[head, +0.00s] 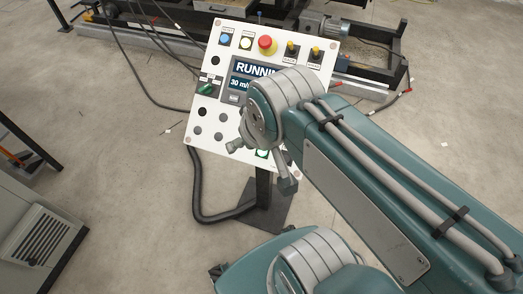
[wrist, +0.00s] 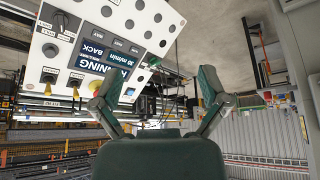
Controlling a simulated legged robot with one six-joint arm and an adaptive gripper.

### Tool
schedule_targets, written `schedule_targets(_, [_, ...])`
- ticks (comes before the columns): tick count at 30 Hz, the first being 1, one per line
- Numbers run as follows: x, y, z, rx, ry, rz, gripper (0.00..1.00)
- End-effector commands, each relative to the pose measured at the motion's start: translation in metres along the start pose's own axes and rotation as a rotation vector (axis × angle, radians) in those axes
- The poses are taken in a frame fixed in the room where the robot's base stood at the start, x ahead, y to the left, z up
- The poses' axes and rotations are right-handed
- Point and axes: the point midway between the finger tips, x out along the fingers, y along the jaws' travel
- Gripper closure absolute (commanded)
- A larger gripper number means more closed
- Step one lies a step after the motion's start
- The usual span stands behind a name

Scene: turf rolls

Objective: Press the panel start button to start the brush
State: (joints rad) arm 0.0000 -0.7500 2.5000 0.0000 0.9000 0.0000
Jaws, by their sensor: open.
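The white control panel (head: 196,140) stands tilted on a dark post in the head view. The display (head: 243,72) shows "RUNNING" and "30 m/", partly hidden by my wrist. My gripper (head: 262,168) is open, its fingers spread in front of the panel's lower right part. I cannot tell whether it touches the panel. In the wrist view, my open gripper (wrist: 160,92) is empty; the panel appears upside down, its display (wrist: 108,48) reading "RUNNING", "BACK" and "30 m/min".
A black cable (head: 196,190) loops beside the post. Machinery (head: 365,62) stands behind. Floor at left is mostly clear.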

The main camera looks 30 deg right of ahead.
Motion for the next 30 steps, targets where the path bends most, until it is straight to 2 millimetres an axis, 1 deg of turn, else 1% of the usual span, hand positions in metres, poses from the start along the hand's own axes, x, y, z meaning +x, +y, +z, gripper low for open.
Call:
schedule_targets(5, [0.0000, 0.0000, 0.0000, 0.000, 0.000, 0.000, 0.06])
schedule_targets(6, [0.0000, 0.0000, 0.0000, 0.000, 0.000, 0.000, 0.24])
schedule_targets(8, [0.0000, 0.0000, 0.0000, 0.000, 0.000, 0.000, 0.50])
schedule_targets(9, [0.0000, 0.0000, 0.0000, 0.000, 0.000, 0.000, 0.68])
schedule_targets(11, [0.0000, 0.0000, 0.0000, 0.000, 0.000, 0.000, 0.95])
schedule_targets(12, [0.0000, 0.0000, 0.0000, 0.000, 0.000, 0.000, 1.00])
schedule_targets(30, [0.0000, 0.0000, 0.0000, 0.000, 0.000, 0.000, 1.00])
